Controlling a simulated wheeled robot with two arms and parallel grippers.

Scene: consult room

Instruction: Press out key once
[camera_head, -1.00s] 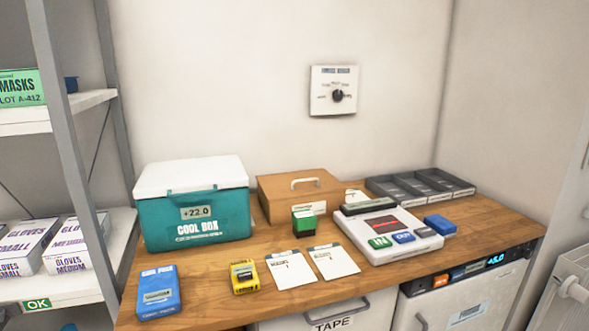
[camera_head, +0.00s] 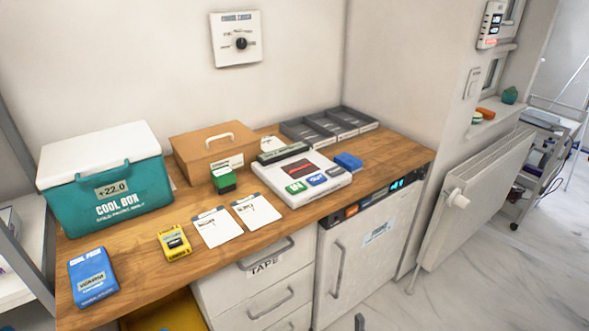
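The white key device (camera_head: 305,195) sits on the wooden counter with a dark red display on its sloped top. Its blue key (camera_head: 317,180), which appears to be the out key, lies between the green IN key (camera_head: 296,187) and a dark grey key (camera_head: 334,171). Nothing covers or touches the keys. Neither of my grippers shows clearly. Only small dark and blue bits show at the bottom edge, and I cannot tell what they are.
On the wooden counter (camera_head: 140,254) stand a teal cool box (camera_head: 118,190), a brown case (camera_head: 190,153), a green stamp (camera_head: 223,180), two cards, a yellow box (camera_head: 174,242), a blue pack (camera_head: 92,276), a grey tray (camera_head: 318,128) and a blue block (camera_head: 348,161). A radiator (camera_head: 475,195) is at right.

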